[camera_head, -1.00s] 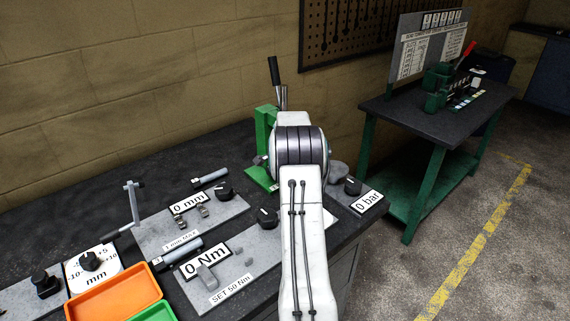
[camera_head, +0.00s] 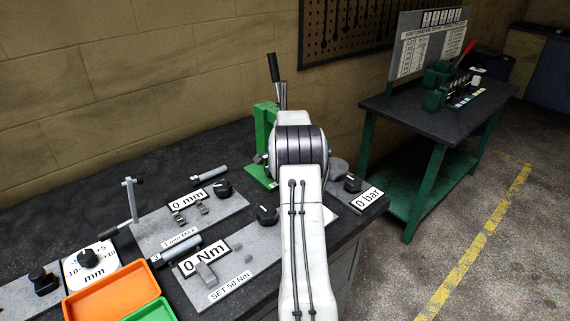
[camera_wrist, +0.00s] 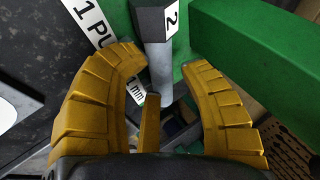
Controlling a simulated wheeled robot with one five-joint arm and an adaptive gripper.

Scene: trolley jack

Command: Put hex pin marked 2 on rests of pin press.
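The hex pin marked 2 (camera_wrist: 157,55) shows in the wrist view, with a dark hex head, a white label and a grey round shaft. My gripper (camera_wrist: 166,60) has yellow ribbed fingers, spread apart on either side of the shaft. A gap shows at the right fingertip; the left tip is close to the shaft, and I cannot tell whether it touches. The green pin press (camera_wrist: 235,40) is right behind the pin. In the head view the press (camera_head: 263,135) stands at the back of the bench, partly hidden by my arm, which also hides the gripper and pin. The rests are not clearly visible.
The dark bench holds grey plates with knobs and the 0 mm (camera_head: 187,199) and 0 Nm (camera_head: 203,257) signs. An orange tray (camera_head: 112,292) and a green tray (camera_head: 152,312) are at front left. A second green-legged table (camera_head: 435,118) stands right, across open floor.

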